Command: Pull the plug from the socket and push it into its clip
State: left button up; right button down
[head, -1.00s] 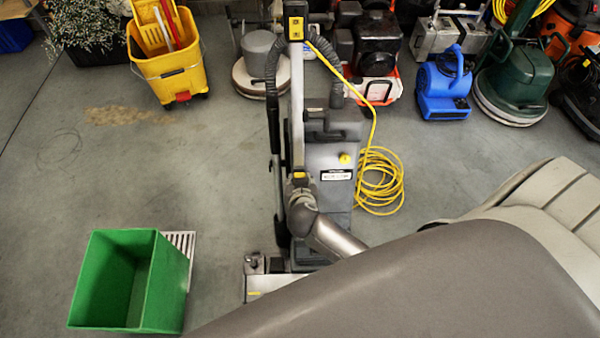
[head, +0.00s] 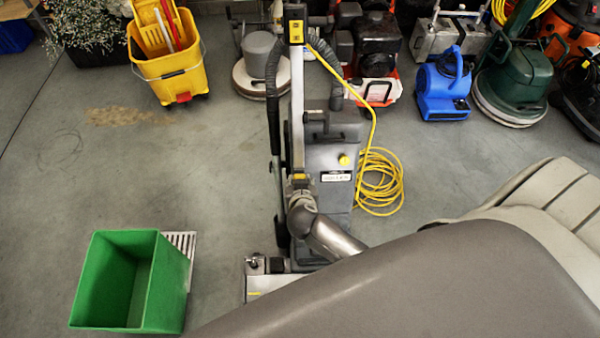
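A grey upright floor machine (head: 328,150) stands mid-view on the floor. A yellow box (head: 296,28) sits at the top of its pale upright post, and a yellow cord (head: 374,110) runs from there down its right side. A small yellow part (head: 300,179) shows low on the post. My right arm comes in from the right, and its end reaches the post just below that part. Its fingers cannot be made out, so I cannot tell what they touch. Plug, socket and clip cannot be told apart at this size. My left gripper is not in view.
A yellow mop bucket (head: 170,75), a blue blower (head: 443,95) and a green floor machine (head: 515,85) stand behind. Coiled yellow cord (head: 380,185) lies right of the grey machine. Left floor is mostly clear.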

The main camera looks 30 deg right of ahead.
jog(key=shift+w+d+f+p, duration=0.2)
jog(key=shift+w+p, duration=0.1)
jog(key=shift+w, duration=0.1)
dwell(0.7)
jog(key=c, duration=1)
grip_release()
jog(key=shift+o, duration=0.2)
jog(key=v, duration=1.2)
